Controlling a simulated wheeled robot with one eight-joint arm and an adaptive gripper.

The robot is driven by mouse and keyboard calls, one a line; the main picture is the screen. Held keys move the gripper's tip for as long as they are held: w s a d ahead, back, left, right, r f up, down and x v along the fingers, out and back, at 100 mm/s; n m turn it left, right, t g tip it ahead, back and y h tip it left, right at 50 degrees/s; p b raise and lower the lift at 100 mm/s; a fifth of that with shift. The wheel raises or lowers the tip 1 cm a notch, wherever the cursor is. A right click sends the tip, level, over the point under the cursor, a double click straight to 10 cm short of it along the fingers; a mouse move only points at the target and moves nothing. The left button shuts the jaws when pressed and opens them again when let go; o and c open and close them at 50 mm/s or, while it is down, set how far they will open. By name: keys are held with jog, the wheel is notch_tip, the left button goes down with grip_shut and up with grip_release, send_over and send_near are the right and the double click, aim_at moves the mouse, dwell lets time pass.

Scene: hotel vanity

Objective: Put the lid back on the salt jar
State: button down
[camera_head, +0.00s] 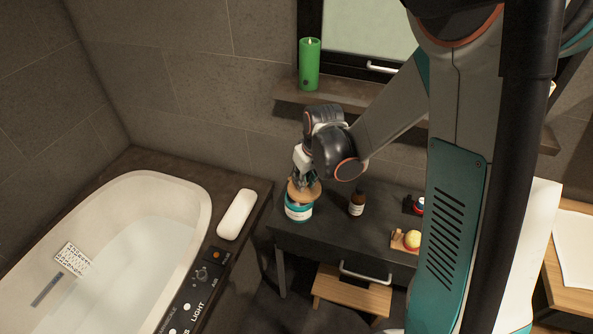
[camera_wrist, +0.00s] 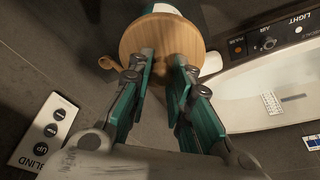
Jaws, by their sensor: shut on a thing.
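The salt jar (camera_head: 298,212) is teal with a white label and stands at the left end of the dark vanity table. The round wooden lid (camera_head: 304,194) is right over its mouth and looks slightly tilted. My gripper (camera_head: 304,181) is above the lid, pointing down, and is shut on it. The gripped part is hard to see, and I cannot tell whether the lid touches the rim.
A brown bottle (camera_head: 356,204) stands right of the jar. A yellow ball-like item on a wooden tray (camera_head: 406,240) and a small red-and-white item (camera_head: 419,205) are farther right. The bathtub (camera_head: 150,185) is left, with a white pillow (camera_head: 237,214) on its surround. A green candle (camera_head: 309,64) stands on the shelf above.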

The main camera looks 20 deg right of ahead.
jog(key=shift+w+a+n+y+b, duration=0.15)
jog(key=shift+w+n+b, duration=0.15)
jog(key=shift+w+n, duration=0.3)
jog(key=shift+w+a+n+y+b, duration=0.15)
jog(key=shift+w+n+b, duration=0.15)
jog(key=shift+w+n, duration=0.25)
jog(key=shift+w+r+n, duration=0.3)
jog(key=shift+w+n, duration=0.05)
jog(key=shift+n, duration=0.4)
notch_tip(320, 180, down, 6)
jog(key=b, duration=0.4)
jog(key=shift+f+b, duration=0.15)
jog(key=shift+b, duration=0.15)
jog(key=shift+d+f+b, duration=0.1)
jog(key=shift+f+b, duration=0.05)
jog(key=shift+b, duration=0.3)
dwell(0.7)
jog(key=c, duration=0.9)
grip_release()
